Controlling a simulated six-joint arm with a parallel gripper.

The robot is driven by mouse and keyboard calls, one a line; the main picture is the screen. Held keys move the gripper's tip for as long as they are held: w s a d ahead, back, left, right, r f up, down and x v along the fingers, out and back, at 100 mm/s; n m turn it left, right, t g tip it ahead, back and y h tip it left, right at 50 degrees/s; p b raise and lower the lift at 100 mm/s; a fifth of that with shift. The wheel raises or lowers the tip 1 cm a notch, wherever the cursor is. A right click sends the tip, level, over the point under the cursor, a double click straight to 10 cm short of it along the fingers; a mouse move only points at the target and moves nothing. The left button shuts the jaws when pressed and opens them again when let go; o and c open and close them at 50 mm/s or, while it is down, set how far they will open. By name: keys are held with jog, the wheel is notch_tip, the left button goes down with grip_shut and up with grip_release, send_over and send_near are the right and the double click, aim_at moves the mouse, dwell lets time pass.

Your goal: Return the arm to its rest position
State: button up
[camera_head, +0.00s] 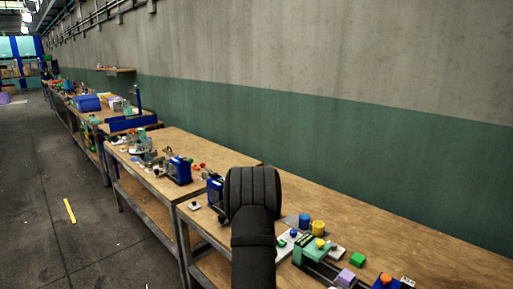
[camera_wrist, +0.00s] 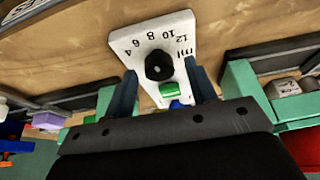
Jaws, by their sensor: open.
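In the wrist view my gripper (camera_wrist: 161,72) is open, with its two dark fingers apart. A white panel (camera_wrist: 122,42) marked with numbers from 4 to 12 and "ml" shows ahead of and between the fingers. It carries a black knob (camera_wrist: 159,65), a green button (camera_wrist: 169,90) and a blue part below it. I cannot tell whether the fingers touch the panel. In the head view my dark arm stands over the near workbench (camera_head: 400,236) and the gripper itself is not seen.
Right of my arm stand a blue cylinder (camera_head: 304,221), a yellow cylinder (camera_head: 318,228), a green block (camera_head: 357,259) and a purple block (camera_head: 346,277). A blue press (camera_head: 179,170) stands on the bench beyond. The wall runs behind the benches. The back right bench top is bare.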

jog(key=n+y, duration=0.1)
jog(key=n, duration=0.2)
jog(key=shift+t, duration=0.4)
jog(key=v, duration=1.2)
jog(key=shift+r, duration=0.35)
jog(key=shift+s+a, duration=0.1)
jog(key=x, duration=1.2)
jog(key=shift+f, duration=0.45)
jog(key=shift+m+g+h, duration=0.3)
jog(key=shift+m, duration=0.7)
